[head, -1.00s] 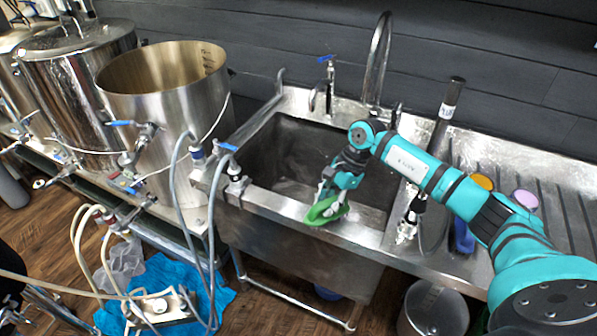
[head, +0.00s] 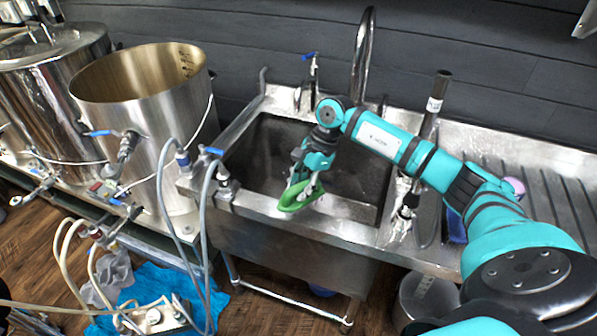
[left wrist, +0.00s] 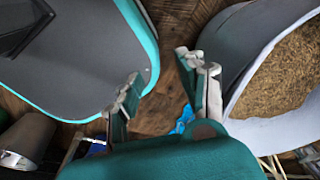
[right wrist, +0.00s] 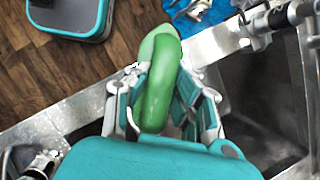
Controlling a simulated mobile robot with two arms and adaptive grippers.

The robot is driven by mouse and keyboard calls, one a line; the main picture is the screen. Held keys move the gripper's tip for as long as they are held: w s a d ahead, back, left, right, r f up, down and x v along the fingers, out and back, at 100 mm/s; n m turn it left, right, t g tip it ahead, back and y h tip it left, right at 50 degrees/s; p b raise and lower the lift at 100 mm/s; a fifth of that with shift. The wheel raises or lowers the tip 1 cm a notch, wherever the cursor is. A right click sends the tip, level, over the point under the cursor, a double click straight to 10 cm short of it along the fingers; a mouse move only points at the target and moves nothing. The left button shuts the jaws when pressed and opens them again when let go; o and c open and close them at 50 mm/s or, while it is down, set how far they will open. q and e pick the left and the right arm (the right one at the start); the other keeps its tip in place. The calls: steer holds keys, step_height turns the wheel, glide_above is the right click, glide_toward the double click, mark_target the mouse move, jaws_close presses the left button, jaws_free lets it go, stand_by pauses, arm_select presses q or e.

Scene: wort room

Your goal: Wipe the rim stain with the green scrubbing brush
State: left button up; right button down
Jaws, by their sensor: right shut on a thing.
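The green scrubbing brush (head: 298,196) is in my right gripper (head: 306,182), at the inner side of the sink's front rim (head: 290,225). I cannot tell whether it touches the rim. In the right wrist view the brush (right wrist: 160,85) lies between the fingers of my right gripper (right wrist: 160,105), which are shut on it, with the steel rim below and around it. I cannot make out a stain on the rim. My left gripper (left wrist: 160,95) shows only in the left wrist view, open and empty, with wood floor beyond it.
The steel sink basin (head: 345,185) has a tall faucet (head: 362,55) behind. Grey hoses (head: 205,240) hang at its left corner, beside an open steel kettle (head: 150,110). A black-handled upright tool (head: 436,105) stands right of the basin. A bin of grain (left wrist: 275,85) shows beside my left gripper.

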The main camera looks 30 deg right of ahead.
steer(key=shift+r+p, duration=0.35)
steer(key=shift+r, duration=0.6)
steer(key=shift+w+r+p, duration=0.2)
steer(key=shift+r+p, duration=0.15)
steer(key=shift+r, duration=0.4)
steer(key=shift+s+r, duration=0.15)
steer(key=shift+r, duration=0.35)
steer(key=shift+f, duration=0.1)
steer(key=shift+a, duration=0.15)
